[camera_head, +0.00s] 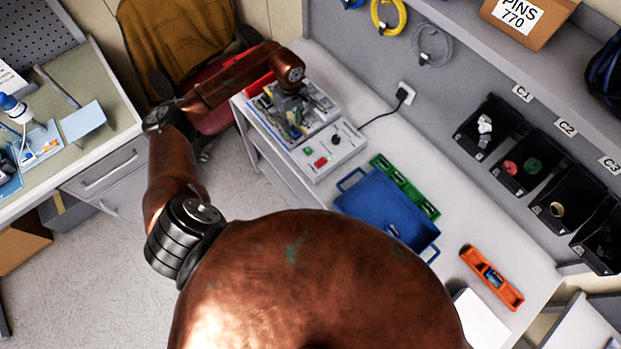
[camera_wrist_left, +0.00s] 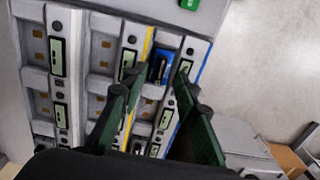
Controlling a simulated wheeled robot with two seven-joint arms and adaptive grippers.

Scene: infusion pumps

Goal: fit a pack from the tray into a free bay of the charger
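In the left wrist view the charger (camera_wrist_left: 98,55) shows rows of grey bays, green-framed displays and yellow and blue stripes. My left gripper (camera_wrist_left: 157,76) is over it, its green fingers apart. A blue pack (camera_wrist_left: 160,69) shows between the fingertips, in or at a bay; I see no clear finger contact. The blue tray (camera_head: 365,199) lies to the right with a small blue item (camera_head: 392,230) in it. My right gripper is not in view.
A green strip (camera_head: 405,185) lies along the tray's back edge. An orange level (camera_head: 491,277) lies right of the tray. Black bins (camera_head: 487,127) line the back panel, and a cable runs to a wall socket. Bare bench shows between tray and bins.

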